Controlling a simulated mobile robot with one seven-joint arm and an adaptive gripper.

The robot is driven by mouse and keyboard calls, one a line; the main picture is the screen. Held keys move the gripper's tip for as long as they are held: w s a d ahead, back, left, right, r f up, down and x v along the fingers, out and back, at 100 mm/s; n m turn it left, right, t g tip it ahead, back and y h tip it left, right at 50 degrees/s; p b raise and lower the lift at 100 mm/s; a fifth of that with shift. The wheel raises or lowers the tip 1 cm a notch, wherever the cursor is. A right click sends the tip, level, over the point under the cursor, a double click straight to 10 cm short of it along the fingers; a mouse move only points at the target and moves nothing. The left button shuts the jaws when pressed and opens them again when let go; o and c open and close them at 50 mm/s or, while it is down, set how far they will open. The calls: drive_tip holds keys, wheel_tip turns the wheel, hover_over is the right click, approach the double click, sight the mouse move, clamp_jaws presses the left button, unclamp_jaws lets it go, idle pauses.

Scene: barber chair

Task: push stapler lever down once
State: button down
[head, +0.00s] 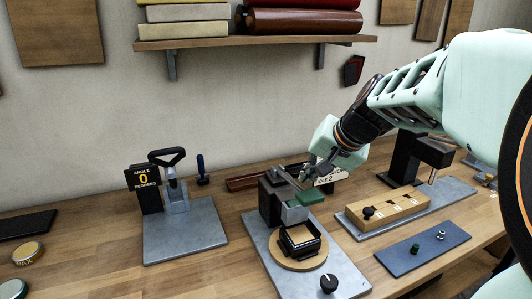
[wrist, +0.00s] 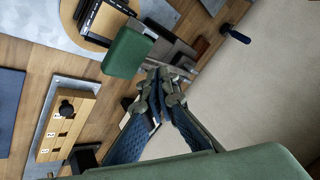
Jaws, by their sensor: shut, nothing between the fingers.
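The stapler (head: 270,200) stands on a grey metal base plate in the middle of the bench in the head view. Its lever appears to be the green pad (head: 310,198) at the front of its arm; the pad also shows large in the wrist view (wrist: 128,50). My gripper (head: 312,176) is shut and empty, just above and behind the pad in the head view. In the wrist view my fingertips (wrist: 163,92) are together, below and right of the pad. I cannot tell for sure whether they touch it; a small gap seems to show.
A round wooden turntable (head: 298,262) with a dark frame (head: 300,240) lies in front of the stapler, and a black knob (head: 328,283) beside it. An angle fixture (head: 185,235) stands left. A wooden block (head: 385,208) with a knob and a blue plate (head: 420,250) lie right. A shelf hangs above.

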sight(307, 190)
drive_tip(key=shift+f+b, duration=0.35)
drive_tip(key=shift+f, duration=0.05)
drive_tip(key=shift+s+f+b, duration=0.2)
drive_tip(key=shift+f+b, duration=0.6)
drive_tip(key=shift+s+f+b, duration=0.15)
drive_tip(key=shift+f+b, duration=0.65)
idle(1.3)
drive_tip(key=shift+r, duration=0.1)
idle(0.4)
drive_tip(key=shift+w+r+p, duration=0.2)
drive_tip(key=shift+r+p, duration=0.6)
drive_tip(key=shift+r, duration=0.2)
drive_tip(key=shift+w+r+p, duration=0.15)
drive_tip(key=shift+r+p, duration=0.6)
drive_tip(key=shift+r, duration=0.2)
drive_tip(key=r+p, duration=0.2)
drive_tip(key=r, duration=0.1)
drive_tip(key=r+p, duration=0.1)
drive_tip(key=r, duration=0.1)
drive_tip(key=shift+w+a+p, duration=0.15)
drive_tip(key=shift+w+p, duration=0.2)
drive_tip(key=shift+p, duration=0.05)
